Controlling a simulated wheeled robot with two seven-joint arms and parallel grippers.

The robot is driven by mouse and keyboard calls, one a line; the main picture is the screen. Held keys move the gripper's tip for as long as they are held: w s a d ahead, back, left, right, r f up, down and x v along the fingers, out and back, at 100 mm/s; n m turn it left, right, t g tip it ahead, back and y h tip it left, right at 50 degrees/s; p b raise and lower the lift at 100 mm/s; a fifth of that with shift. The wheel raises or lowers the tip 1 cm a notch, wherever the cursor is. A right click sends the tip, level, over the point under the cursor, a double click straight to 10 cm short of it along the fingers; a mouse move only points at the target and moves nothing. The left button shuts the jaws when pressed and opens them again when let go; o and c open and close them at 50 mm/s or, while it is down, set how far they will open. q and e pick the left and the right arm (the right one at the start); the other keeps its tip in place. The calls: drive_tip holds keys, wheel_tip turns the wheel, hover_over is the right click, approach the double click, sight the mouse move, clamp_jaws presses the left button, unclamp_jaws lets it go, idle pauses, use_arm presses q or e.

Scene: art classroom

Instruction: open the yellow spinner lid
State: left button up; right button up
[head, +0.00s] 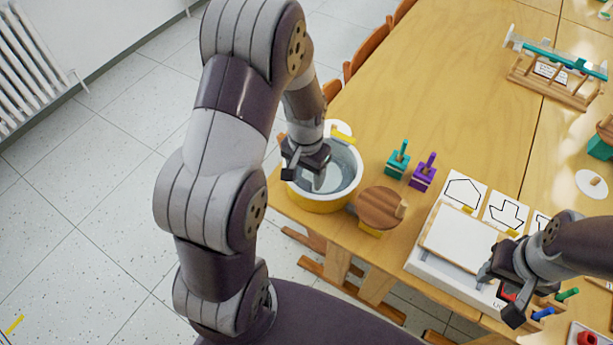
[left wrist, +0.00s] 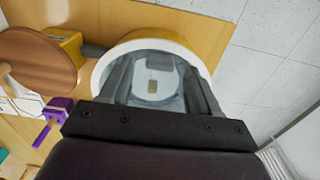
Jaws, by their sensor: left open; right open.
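The spinner (head: 325,203) is a round tub with a yellow lower wall and a white rim, at the left edge of the table. Its top looks grey and see-through; I cannot tell clearly whether the lid lies shut. A yellow piece (head: 344,137) sits at its far rim. My left gripper (head: 305,174) is open above the tub, its fingers pointing down. In the left wrist view the white rim (left wrist: 97,78) shows around and between the open fingers, with a small tan block inside. My right gripper (head: 500,292) is open and empty over the right front.
A brown wooden disc (head: 379,207) on a yellow base stands close right of the spinner. Teal (head: 398,160) and purple (head: 423,172) handled blocks stand behind it. A white board (head: 458,238) and shape cards lie further right. Bare tabletop lies behind the spinner.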

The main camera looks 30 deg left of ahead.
use_arm(q)
drive_tip(key=shift+f, duration=0.7)
drive_tip(key=shift+s+f, duration=0.1)
drive_tip(key=shift+f, duration=0.25)
use_arm(e)
drive_tip(key=shift+s, duration=0.15)
